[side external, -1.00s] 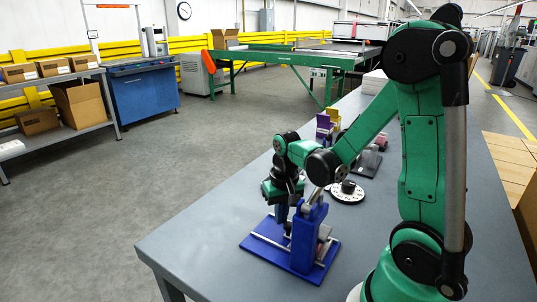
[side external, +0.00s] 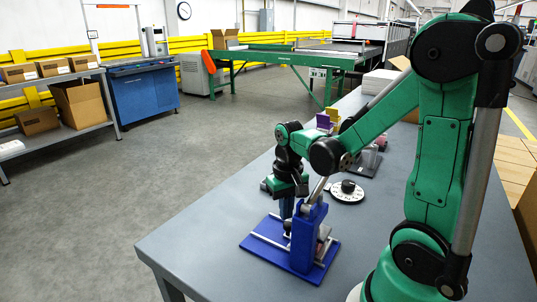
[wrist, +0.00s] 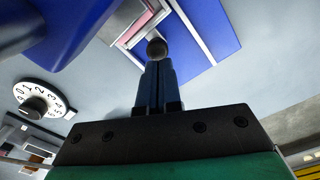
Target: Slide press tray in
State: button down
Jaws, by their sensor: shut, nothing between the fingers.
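The blue press (side external: 308,238) stands on a blue base plate (side external: 262,246) with pale rails, near the front of the grey table. In the wrist view, the base plate (wrist: 208,32) and rails show at the top. A pinkish-grey flat part (wrist: 122,20), perhaps the tray, lies partly hidden by the blue press body. A dark round knob (wrist: 157,47) appears right at my fingertips; I cannot tell whether they touch it. My gripper (side external: 286,216) points down beside the press, on its far left side. Its blue fingers (wrist: 156,66) are together and hold nothing.
A white numbered dial (side external: 347,191) with a black knob sits behind the press. Purple and yellow pieces (side external: 327,120) and a dark device (side external: 366,162) stand farther back. The table's left front area (side external: 200,245) is clear.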

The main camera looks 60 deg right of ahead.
jog(key=shift+a+r, duration=0.15)
jog(key=shift+r, duration=2.1)
jog(key=w+a+r+n+t, duration=0.2)
jog(key=a+r+n+t, duration=0.2)
jog(key=a, duration=0.6)
jog(key=n+t, duration=0.2)
jog(key=t, duration=0.1)
jog(key=c, duration=1)
grip_release()
jog(key=shift+d+f, duration=0.1)
jog(key=shift+o, duration=0.5)
jog(key=shift+d+f+n+g, duration=0.15)
jog(key=shift+d+n+g, duration=0.1)
jog(key=shift+n+g, duration=0.2)
jog(key=shift+s+d+f+n+g+h, duration=0.4)
jog(key=shift+d+f+n+g+h, duration=0.15)
jog(key=shift+d+f+n+g, duration=1.05)
jog(key=shift+s+d+f+n+g+h, duration=0.45)
jog(key=shift+d+f+n+g, duration=0.65)
jog(key=shift+d+f+g, duration=0.55)
jog(key=shift+s+d+f+n+g+h, duration=0.3)
jog(key=shift+d+f+n+g+h, duration=0.3)
jog(key=shift+d+f+n+g, duration=1)
